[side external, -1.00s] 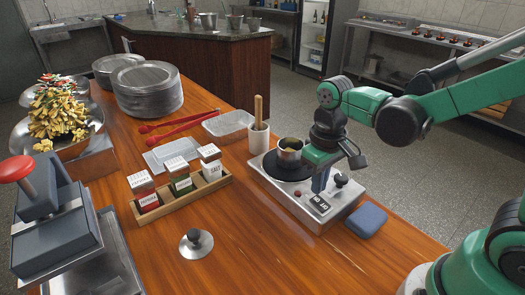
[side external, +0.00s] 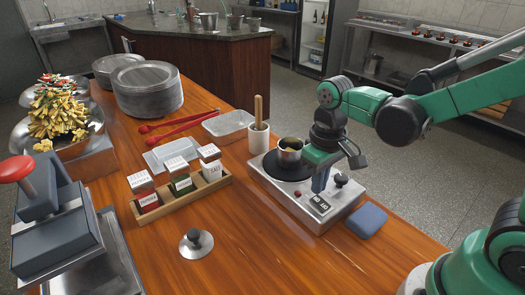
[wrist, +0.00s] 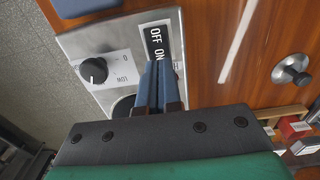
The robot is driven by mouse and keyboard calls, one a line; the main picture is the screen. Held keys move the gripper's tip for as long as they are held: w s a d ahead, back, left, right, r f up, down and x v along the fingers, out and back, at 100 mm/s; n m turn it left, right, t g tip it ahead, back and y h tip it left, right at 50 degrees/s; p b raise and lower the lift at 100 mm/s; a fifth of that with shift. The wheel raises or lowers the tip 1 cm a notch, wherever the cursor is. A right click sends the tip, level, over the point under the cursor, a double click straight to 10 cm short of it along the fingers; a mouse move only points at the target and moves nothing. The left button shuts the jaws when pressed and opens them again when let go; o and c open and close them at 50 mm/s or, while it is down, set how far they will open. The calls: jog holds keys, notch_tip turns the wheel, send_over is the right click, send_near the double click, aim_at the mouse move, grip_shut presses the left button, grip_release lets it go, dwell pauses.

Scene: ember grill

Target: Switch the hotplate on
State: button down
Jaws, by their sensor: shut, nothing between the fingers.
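A black knob (side external: 341,179) with a printed scale shows clearly in the wrist view (wrist: 93,70). My gripper (side external: 319,188) is shut and empty, pointing down beside the switch. In the wrist view its blue fingertips (wrist: 158,66) are together at the ON end and partly hide it. I cannot tell whether they touch it.
A blue block (side external: 367,219) lies right of the hotplate. A white crock (side external: 259,140) stands behind it. A wooden spice tray (side external: 208,188) and a knobbed lid (side external: 195,243) are to the left. The counter in front of the hotplate is clear.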

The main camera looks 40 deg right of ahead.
aim_at(321, 199)
jog(key=shift+f, duration=1.1)
dwell(1.0)
jog(key=shift+r, duration=3.5)
jog(key=t, duration=0.2)
jog(key=r+t, duration=0.1)
jog(key=t, duration=0.4)
jog(key=shift+s+d+r, duration=0.2)
jog(key=shift+s+d, duration=0.05)
jog(key=shift+d, duration=0.1)
